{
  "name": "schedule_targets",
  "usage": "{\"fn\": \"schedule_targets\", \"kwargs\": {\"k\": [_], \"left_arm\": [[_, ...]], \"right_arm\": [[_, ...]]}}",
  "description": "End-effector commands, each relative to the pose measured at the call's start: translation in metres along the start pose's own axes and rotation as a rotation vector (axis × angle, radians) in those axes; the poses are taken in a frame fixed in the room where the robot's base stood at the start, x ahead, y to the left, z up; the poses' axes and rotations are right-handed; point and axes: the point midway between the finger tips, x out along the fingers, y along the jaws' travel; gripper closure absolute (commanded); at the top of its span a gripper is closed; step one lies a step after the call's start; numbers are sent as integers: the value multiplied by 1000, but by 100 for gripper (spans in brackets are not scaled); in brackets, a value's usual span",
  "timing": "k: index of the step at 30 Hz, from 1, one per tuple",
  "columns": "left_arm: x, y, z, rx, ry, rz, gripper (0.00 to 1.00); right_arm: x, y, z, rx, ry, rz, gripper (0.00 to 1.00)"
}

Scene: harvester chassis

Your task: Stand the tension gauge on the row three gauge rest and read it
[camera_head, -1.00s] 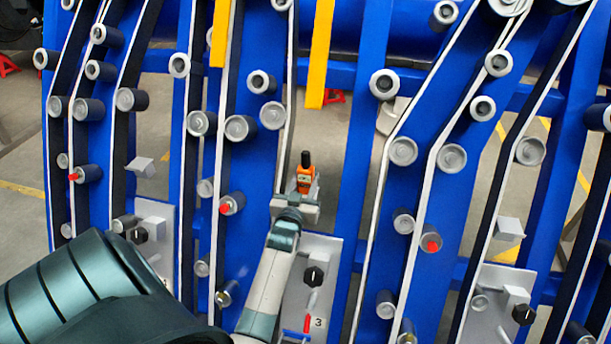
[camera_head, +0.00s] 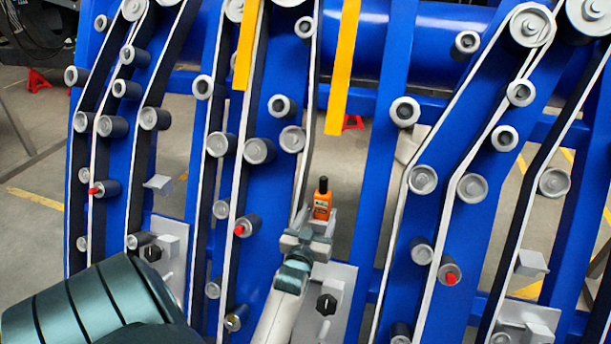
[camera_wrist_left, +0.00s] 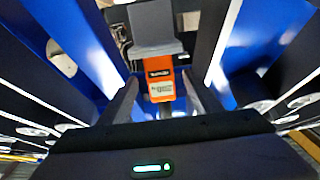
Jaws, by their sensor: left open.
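The tension gauge (camera_head: 322,205) is orange with a black top and stands roughly upright just beyond my left gripper. In the left wrist view the gauge (camera_wrist_left: 159,72) shows its front with a small pale display, too small to read. My left gripper (camera_head: 310,232) is open, its two fingers (camera_wrist_left: 160,98) spread on either side of the gauge's lower part, with gaps visible. The row three gauge rest is mostly hidden behind the gripper and gauge, so I cannot tell exactly how the gauge's base sits. My right gripper is not in view.
A grey plate with a black knob (camera_head: 326,304) lies below the gripper. Blue frame beams with belts and rollers (camera_head: 259,150) stand on both sides. Yellow bars (camera_head: 343,70) hang above. Similar grey brackets (camera_head: 157,183) sit on neighbouring rows.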

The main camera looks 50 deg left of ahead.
Motion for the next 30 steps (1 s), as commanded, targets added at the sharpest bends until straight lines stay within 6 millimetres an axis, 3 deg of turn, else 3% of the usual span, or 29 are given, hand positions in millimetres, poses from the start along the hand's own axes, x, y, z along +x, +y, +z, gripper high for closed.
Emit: {"fn": "schedule_targets", "kwargs": {"k": [12, 18, 30], "left_arm": [[-86, 0, 3, 0, -1, -1, 42], [-116, 0, 2, 0, 0, 0, 42], [-131, 0, -1, 0, 2, 0, 42]], "right_arm": [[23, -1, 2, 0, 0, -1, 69], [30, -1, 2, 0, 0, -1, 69], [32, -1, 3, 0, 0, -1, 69]]}}
